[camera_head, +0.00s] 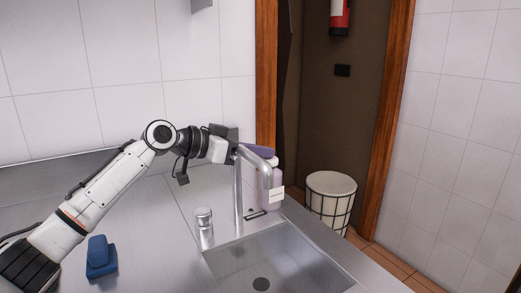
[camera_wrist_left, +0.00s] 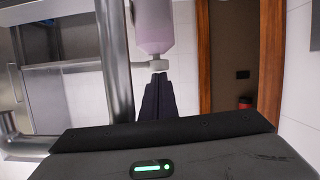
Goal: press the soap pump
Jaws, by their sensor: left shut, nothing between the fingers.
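The soap bottle (camera_head: 268,186), pale purple with a white label, stands behind the sink, partly hidden by the faucet spout. My left gripper (camera_head: 262,151) reaches in from the left behind the faucet, its shut, empty fingers at the bottle's top. In the left wrist view the soap bottle (camera_wrist_left: 153,26) appears upside down at the top, with its white pump head (camera_wrist_left: 157,66) below it. The shut dark fingers of my left gripper (camera_wrist_left: 160,78) are right at the pump head; I cannot tell if they touch. My right gripper is out of view.
A metal faucet (camera_head: 238,200) rises close beside my left gripper and the bottle. A short metal cylinder (camera_head: 204,229) stands left of the sink basin (camera_head: 275,258). A blue sponge (camera_head: 100,256) lies on the counter. A white bin (camera_head: 331,195) stands beyond the counter.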

